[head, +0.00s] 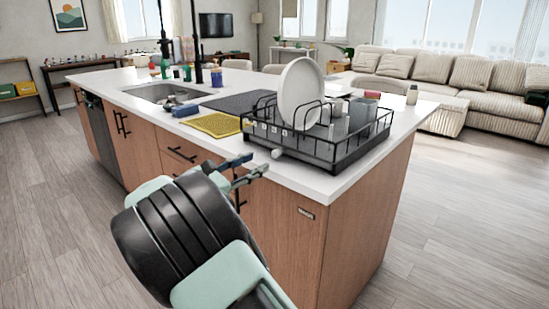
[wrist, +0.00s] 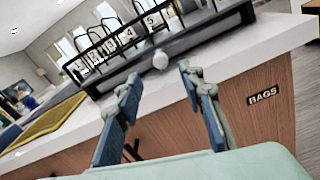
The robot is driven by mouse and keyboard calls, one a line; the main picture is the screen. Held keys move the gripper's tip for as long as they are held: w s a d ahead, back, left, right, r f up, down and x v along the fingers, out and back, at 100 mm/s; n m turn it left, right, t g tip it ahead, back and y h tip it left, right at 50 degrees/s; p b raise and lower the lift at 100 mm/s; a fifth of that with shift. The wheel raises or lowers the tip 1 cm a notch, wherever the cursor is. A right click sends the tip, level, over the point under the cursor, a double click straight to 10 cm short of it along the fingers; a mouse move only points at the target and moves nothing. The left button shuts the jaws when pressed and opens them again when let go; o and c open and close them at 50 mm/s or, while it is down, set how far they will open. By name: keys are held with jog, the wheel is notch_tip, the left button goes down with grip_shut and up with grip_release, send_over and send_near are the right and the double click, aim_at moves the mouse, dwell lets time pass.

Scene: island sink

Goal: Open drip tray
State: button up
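A black dish rack (head: 335,148) stands on the near right end of the white island counter, and it also shows in the wrist view (wrist: 205,35). A pale round knob (head: 277,153) sits low on the rack's near side at the drip tray; it also shows in the wrist view (wrist: 160,61). The tray looks closed, mostly hidden under the rack. My gripper (head: 250,166) is open and empty at the counter edge, just left of the knob. In the wrist view, its blue-padded fingers (wrist: 160,76) are spread, with the knob beyond and between their tips, apart from both.
The rack holds a white plate (head: 299,90) and grey cups (head: 358,115). A yellow mat (head: 214,125) and dark mat (head: 238,101) lie left of it, before the sink (head: 165,91). Wooden cabinet fronts (head: 282,225) drop below the counter edge. The near floor is clear.

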aim_at(274, 154)
jog(key=b+x, duration=0.1)
jog(key=x, duration=0.7)
jog(key=shift+d, duration=0.1)
jog(key=shift+c, duration=0.2)
grip_shut()
